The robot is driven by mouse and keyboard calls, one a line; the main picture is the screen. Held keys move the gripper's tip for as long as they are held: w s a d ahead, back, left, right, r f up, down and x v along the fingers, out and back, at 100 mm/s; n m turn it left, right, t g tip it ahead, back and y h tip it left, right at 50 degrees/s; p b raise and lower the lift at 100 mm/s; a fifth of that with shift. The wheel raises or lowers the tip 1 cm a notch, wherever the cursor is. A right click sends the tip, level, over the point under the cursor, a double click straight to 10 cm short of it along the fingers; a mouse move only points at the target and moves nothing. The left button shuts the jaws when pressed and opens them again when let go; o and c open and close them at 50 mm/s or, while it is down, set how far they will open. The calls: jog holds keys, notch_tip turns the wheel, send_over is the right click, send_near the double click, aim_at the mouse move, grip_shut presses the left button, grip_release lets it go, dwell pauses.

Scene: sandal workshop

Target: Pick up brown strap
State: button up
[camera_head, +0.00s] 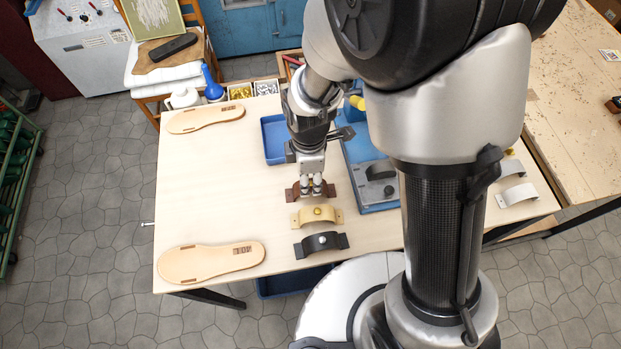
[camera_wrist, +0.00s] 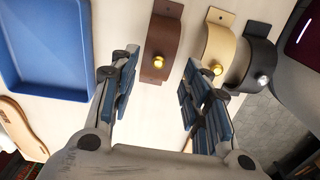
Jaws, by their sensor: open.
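The brown strap (camera_head: 296,192) lies on the light wooden table, arched up, at the far end of a row of straps in the head view. In the wrist view the brown strap (camera_wrist: 161,46) shows a gold buckle or stud and lies ahead, between the lines of my two fingers. My gripper (camera_head: 312,190) is open and above the brown strap, pointing down; it also shows in the wrist view (camera_wrist: 160,92) with nothing between its fingers. Part of the strap is hidden behind the fingers in the head view. Whether they touch it I cannot tell.
A tan strap (camera_head: 317,215) and a black strap (camera_head: 321,243) lie close beside the brown one. A blue tray (camera_head: 273,140) stands behind, and a blue fixture (camera_head: 376,194) is to the right. Sandal soles (camera_head: 210,262) lie at the left. The table's left middle is clear.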

aim_at(311, 183)
jog(key=shift+w+d+f+b, duration=0.15)
jog(key=shift+f+b, duration=0.55)
jog(key=shift+f, duration=2.05)
jog(key=c, duration=0.6)
jog(key=shift+r, duration=0.15)
jog(key=shift+c, duration=0.2)
